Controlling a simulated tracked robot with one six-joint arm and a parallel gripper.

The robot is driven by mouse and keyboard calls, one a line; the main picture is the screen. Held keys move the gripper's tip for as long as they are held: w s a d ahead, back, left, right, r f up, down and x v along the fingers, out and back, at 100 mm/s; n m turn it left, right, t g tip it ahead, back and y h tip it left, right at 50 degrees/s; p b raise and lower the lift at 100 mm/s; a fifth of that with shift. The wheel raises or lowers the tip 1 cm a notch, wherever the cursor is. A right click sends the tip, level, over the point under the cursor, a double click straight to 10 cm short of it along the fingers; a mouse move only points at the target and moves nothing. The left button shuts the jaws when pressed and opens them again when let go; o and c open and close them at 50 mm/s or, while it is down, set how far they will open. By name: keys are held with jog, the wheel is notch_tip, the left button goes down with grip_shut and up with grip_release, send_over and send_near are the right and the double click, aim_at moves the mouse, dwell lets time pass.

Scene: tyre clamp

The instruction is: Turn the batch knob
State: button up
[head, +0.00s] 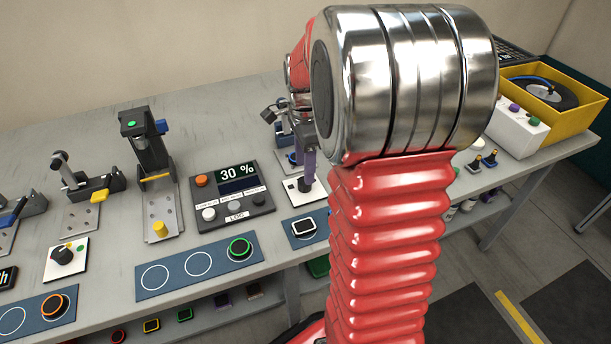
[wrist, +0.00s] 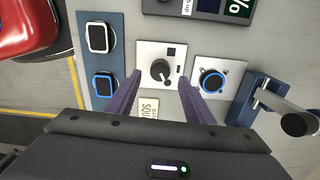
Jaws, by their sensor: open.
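A dark round knob (wrist: 161,71) sits on a white square plate (wrist: 147,50) in the wrist view. A light pointer mark on it points down and slightly right. Small black square symbols are printed on the plate. A partly covered label (wrist: 148,106) lies below it. My gripper (wrist: 160,79) is open, one purple finger on each side of the knob, with gaps visible between fingers and knob. In the head view my gripper (head: 308,164) is above the plate (head: 293,190), partly hidden by my arm. Another knob (head: 63,255) is on a white plate at the left.
A panel with a 30 % display (head: 236,174) stands left of my gripper. A blue mat (head: 297,238) with a square-rimmed item is in front. In the wrist view a blue-ringed round piece (wrist: 212,80) and a blue stand (wrist: 246,100) are close on the right.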

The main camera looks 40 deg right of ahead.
jog(key=shift+f, duration=2.25)
jog(key=shift+c, duration=0.6)
jog(key=c, duration=0.9)
